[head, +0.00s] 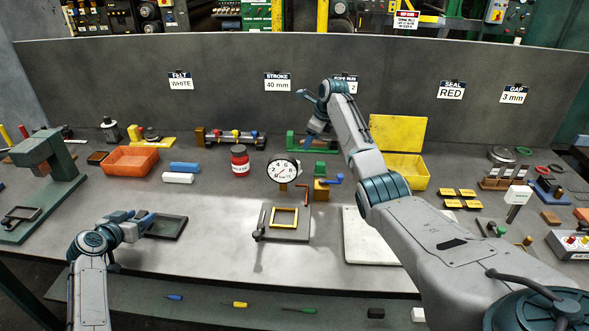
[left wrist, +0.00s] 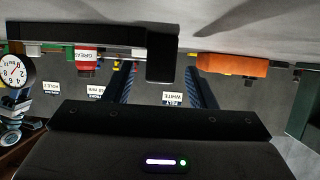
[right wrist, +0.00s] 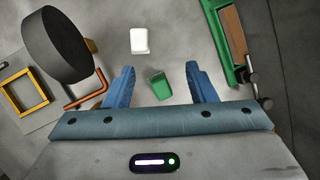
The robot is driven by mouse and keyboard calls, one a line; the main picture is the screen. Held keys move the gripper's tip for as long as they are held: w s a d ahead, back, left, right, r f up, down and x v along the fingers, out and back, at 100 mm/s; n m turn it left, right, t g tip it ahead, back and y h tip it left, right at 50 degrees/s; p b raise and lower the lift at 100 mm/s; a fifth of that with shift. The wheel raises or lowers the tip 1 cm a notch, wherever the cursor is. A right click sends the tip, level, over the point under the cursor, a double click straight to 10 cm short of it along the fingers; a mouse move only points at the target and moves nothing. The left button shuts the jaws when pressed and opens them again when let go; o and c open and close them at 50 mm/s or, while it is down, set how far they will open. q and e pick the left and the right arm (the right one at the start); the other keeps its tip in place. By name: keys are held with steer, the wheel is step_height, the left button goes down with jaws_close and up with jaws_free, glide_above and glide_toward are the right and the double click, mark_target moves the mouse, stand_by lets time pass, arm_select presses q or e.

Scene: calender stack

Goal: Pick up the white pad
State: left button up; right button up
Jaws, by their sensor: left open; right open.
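A small white block (right wrist: 140,41), which looks like the white pad, lies on the table in the right wrist view, beyond a green block (right wrist: 160,87). In the head view I cannot make it out; the gauge may hide it. My right gripper (head: 309,112) is open and empty above the back of the table. In its wrist view the green block shows between its fingers (right wrist: 160,86), and the white block is farther out. My left gripper (head: 134,222) is open and empty, low at the front left beside a dark tray (head: 167,228).
A round gauge (head: 282,170) and a red jar (head: 240,160) stand mid-table. A white roll (head: 178,178) and a blue roll (head: 184,168) lie right of an orange tray (head: 130,161). A green stand (right wrist: 228,45) borders the right wrist view. A yellow box (head: 405,170) is open.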

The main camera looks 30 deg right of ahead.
steer(key=shift+m+y, duration=0.5)
steer(key=a+f, duration=0.1)
steer(key=f, duration=0.2)
steer(key=w+a+f, duration=0.1)
steer(key=f, duration=0.1)
steer(key=w+a+f, duration=0.1)
steer(key=a+f, duration=0.1)
steer(key=f, duration=0.1)
steer(key=shift+w+f, duration=0.25)
steer(key=shift+f, duration=0.05)
steer(key=shift+w+a+f, duration=0.1)
steer(key=shift+w+f, duration=0.15)
steer(key=shift+f, duration=0.25)
steer(key=shift+a+f+g, duration=0.15)
steer(key=shift+f+g, duration=0.15)
steer(key=shift+f, duration=0.1)
steer(key=shift+w+f, duration=0.1)
jaws_close()
step_height(320, 180, up, 10)
steer(key=shift+r, duration=0.1)
